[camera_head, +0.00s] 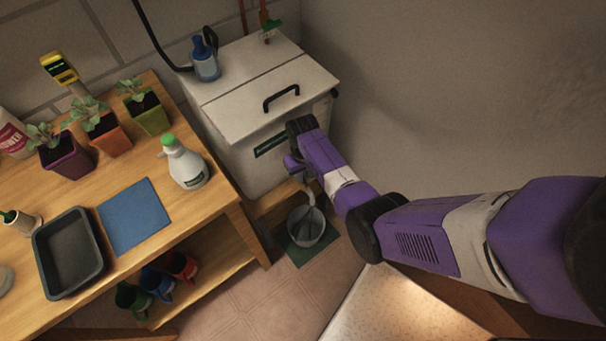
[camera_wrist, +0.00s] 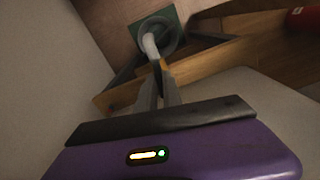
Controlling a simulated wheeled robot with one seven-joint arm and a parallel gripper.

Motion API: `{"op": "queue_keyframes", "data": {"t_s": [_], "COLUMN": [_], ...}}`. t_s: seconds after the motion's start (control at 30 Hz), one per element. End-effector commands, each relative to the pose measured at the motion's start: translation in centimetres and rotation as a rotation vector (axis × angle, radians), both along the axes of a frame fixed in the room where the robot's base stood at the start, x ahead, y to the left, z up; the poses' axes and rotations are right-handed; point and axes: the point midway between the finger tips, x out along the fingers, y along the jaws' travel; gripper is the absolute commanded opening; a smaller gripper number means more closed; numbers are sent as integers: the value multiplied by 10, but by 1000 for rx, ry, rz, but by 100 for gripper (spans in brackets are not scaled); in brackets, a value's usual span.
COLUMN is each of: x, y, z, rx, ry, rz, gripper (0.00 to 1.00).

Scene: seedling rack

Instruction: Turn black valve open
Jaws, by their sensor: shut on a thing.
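My gripper (camera_wrist: 160,82) reaches in front of the white tank (camera_head: 265,85), low at its front. In the wrist view its grey fingers are close together, shut on a small dark piece (camera_wrist: 157,68) that looks like the black valve's handle. Its exact angle is hard to tell. In the head view my gripper (camera_head: 303,176) is small and mostly hidden by my wrist, which also covers the valve. A pale spout (camera_wrist: 150,46) shows just beyond the fingertips and points down to a grey bucket (camera_head: 306,226), also visible in the wrist view (camera_wrist: 172,32).
The bucket stands on a green mat (camera_head: 318,252) on the floor. A wooden bench (camera_head: 225,212) with pots, a spray bottle (camera_head: 183,164) and a black tray (camera_head: 43,246) stands to the left. A blue-capped bottle (camera_head: 206,65) stands on the tank. Bare wall lies right.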

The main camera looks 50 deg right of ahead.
Motion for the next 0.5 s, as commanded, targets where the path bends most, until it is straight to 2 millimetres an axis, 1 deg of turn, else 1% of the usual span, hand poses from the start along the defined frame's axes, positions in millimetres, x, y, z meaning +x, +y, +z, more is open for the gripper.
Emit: {"op": "queue_keyframes", "data": {"t_s": [0.2,0.5], "x": [0,0], "y": [0,0], "z": [0,0], "rx": [0,0], "ry": [0,0], "rz": [115,185], "gripper": [0,0]}}
